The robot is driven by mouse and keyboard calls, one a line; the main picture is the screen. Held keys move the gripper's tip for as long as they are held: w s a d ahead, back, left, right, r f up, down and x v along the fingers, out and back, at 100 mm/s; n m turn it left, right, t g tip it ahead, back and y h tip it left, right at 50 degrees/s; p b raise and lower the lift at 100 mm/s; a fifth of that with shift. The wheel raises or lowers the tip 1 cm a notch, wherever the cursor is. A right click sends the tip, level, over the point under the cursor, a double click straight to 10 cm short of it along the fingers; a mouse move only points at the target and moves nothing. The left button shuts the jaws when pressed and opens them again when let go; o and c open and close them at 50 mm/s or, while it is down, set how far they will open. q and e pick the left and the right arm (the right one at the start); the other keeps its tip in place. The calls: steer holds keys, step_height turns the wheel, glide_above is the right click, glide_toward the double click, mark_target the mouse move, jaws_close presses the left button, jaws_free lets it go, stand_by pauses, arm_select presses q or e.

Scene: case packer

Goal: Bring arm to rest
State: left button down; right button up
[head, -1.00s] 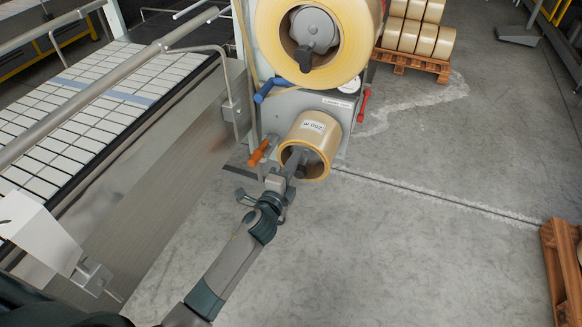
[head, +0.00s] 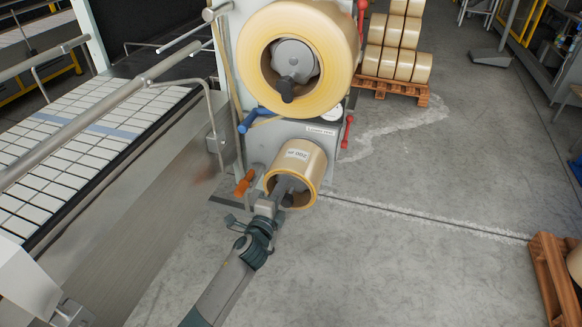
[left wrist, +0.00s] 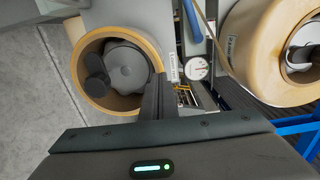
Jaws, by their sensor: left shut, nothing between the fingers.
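My left arm comes up from the bottom of the head view. Its gripper (head: 281,187) is shut and empty, in front of the lower left part of the small tape roll (head: 300,162). In the left wrist view the dark fingers (left wrist: 158,96) are together, beside the right edge of this roll (left wrist: 91,57), with nothing between them. I cannot tell whether they touch the roll. My right gripper is not in view.
A large tape roll (head: 337,45) sits above the small one on the grey machine, with a blue handle (head: 246,122), an orange handle (head: 244,182) and a red lever (head: 347,131). A conveyor (head: 60,150) runs at left. The floor at right (head: 430,265) is clear up to a pallet (head: 552,280).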

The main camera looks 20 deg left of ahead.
arm_select(q)
steer(key=shift+w+b, duration=0.45)
steer(key=shift+w, duration=1.5)
steer(key=s+p, duration=0.2)
steer(key=s, duration=0.8)
steer(key=shift+a, duration=0.15)
steer(key=shift+f, duration=0.1)
stand_by(0.4)
